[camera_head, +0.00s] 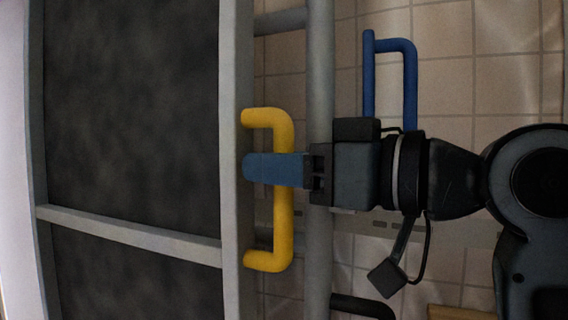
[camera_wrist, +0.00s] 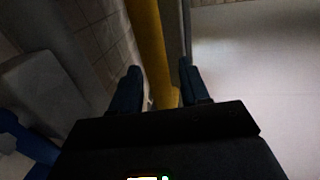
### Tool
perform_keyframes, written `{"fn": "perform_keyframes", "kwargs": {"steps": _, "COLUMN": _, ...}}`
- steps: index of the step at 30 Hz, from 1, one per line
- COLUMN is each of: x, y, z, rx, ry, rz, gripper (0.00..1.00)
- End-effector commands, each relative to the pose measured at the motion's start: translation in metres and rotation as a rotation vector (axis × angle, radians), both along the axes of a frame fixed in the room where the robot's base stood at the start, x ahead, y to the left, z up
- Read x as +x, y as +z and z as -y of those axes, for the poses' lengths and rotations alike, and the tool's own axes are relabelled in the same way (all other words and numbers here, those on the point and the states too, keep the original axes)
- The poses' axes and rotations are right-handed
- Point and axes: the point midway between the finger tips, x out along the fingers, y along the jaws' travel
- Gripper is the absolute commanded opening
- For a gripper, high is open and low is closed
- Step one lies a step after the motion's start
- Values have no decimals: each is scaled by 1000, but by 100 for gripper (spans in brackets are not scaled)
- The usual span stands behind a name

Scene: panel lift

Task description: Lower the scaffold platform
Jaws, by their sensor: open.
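The scaffold platform (camera_head: 130,110) is a dark textured panel in a grey metal frame, filling the left of the head view. A yellow handle (camera_head: 284,215) is fixed to the frame's right-hand rail. My gripper (camera_head: 250,167) reaches in from the right at the middle of this handle, its blue fingers overlapping it. In the wrist view, the yellow handle (camera_wrist: 149,45) runs between my two spread fingers (camera_wrist: 163,85). The fingers are open around the bar, with a gap beside it. Whether either finger touches the bar is hard to tell.
A grey upright post (camera_head: 320,80) stands just right of the handle, behind my gripper. A blue handle (camera_head: 409,85) is at the upper right, before a tiled surface (camera_head: 460,40). A black curved handle (camera_head: 362,305) shows at the bottom.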

Motion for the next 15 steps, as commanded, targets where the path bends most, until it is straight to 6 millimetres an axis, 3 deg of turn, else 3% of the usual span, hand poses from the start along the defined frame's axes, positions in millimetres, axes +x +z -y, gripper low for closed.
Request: {"fn": "perform_keyframes", "kwargs": {"steps": 15, "x": 0, "y": 0, "z": 0, "rx": 0, "ry": 0, "rz": 0, "gripper": 0}}
